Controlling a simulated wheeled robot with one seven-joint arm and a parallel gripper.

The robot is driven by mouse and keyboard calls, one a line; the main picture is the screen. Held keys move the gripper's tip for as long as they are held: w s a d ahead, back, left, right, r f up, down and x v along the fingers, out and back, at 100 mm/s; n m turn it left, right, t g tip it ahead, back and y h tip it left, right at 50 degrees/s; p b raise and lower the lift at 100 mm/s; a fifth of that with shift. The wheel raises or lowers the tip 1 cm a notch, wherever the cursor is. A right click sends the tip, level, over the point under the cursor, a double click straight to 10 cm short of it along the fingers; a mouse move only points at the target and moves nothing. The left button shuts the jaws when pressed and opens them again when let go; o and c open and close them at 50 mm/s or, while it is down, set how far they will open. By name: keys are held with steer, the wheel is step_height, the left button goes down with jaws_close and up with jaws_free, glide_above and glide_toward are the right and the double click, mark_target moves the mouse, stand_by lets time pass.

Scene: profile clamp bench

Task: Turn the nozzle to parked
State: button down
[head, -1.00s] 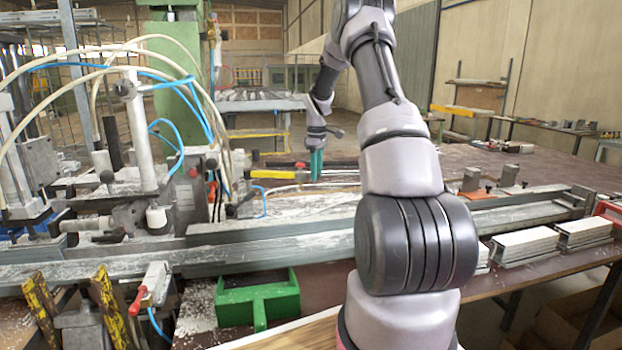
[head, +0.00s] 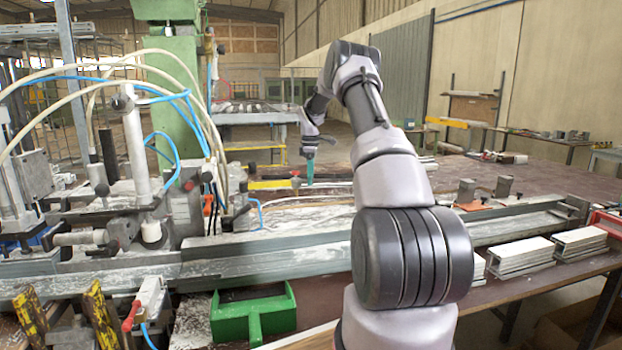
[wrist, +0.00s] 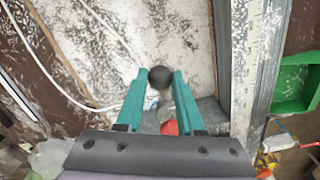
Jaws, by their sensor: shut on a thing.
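My gripper (head: 309,178) is over the far part of the bench in the head view, its teal fingers pointing down. In the wrist view my gripper (wrist: 160,80) has its two teal fingers on either side of a dark round knob (wrist: 160,77). It is shut on this knob, with a pale stem and a red part (wrist: 170,127) visible between the fingers. I cannot tell for certain whether the knob belongs to the nozzle. In the head view the fingers are small and the held piece is not distinguishable.
The clamp machine (head: 130,200) with white and blue hoses stands at left. A long grey metal rail (head: 270,258) crosses the bench in front. A green tray (head: 253,316) is at the front, and pale profile blocks (head: 520,256) are at right. A white hose (wrist: 62,68) runs beside the fingers.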

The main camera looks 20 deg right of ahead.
steer(key=shift+w+r, duration=0.15)
steer(key=shift+w, duration=0.05)
steer(key=c, duration=0.5)
jaws_free()
step_height(320, 180, up, 11)
steer(key=shift+f, duration=0.2)
